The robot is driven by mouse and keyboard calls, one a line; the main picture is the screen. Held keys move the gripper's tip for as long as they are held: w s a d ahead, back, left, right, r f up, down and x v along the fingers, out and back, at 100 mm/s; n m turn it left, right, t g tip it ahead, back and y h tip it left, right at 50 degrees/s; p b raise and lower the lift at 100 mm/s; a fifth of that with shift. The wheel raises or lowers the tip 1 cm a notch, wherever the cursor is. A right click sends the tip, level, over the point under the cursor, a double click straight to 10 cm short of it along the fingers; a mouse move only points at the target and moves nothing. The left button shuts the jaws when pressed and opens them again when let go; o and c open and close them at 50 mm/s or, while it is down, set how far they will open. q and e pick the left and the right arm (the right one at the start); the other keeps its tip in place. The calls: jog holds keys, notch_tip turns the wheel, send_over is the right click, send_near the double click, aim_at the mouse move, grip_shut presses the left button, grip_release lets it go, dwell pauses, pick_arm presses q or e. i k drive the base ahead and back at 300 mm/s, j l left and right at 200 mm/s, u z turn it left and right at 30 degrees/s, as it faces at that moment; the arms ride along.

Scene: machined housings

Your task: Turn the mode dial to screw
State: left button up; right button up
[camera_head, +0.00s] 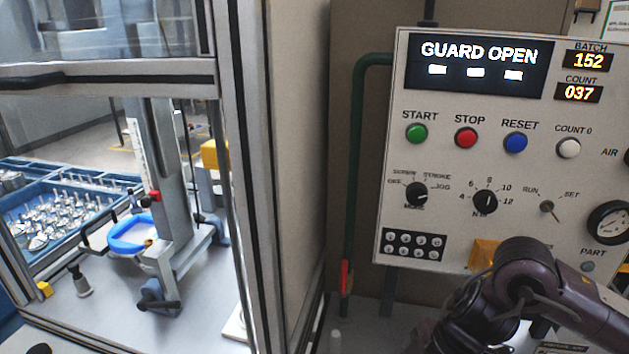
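The mode dial (416,194) is a black round knob on the light grey control panel (450,110), in the left column below the green START button. Small labels ring it; SCREW seems to be at its upper left, STROKE at its upper right and JOG at its right. The knob's light mark appears to point to the right or upper right, towards JOG, but it is small. My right arm crosses the lower right in front of the panel's bottom edge, below the dial and apart from it. Neither gripper shows.
A second black dial (484,201), marked NM, and a RUN/SET key switch (548,207) sit right of the mode dial. START (417,133), STOP (466,138) and RESET (515,142) buttons are above. The display (478,64) reads GUARD OPEN. A framed machine enclosure (243,150) stands left.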

aim_at(415, 193)
jog(key=k, duration=1.4)
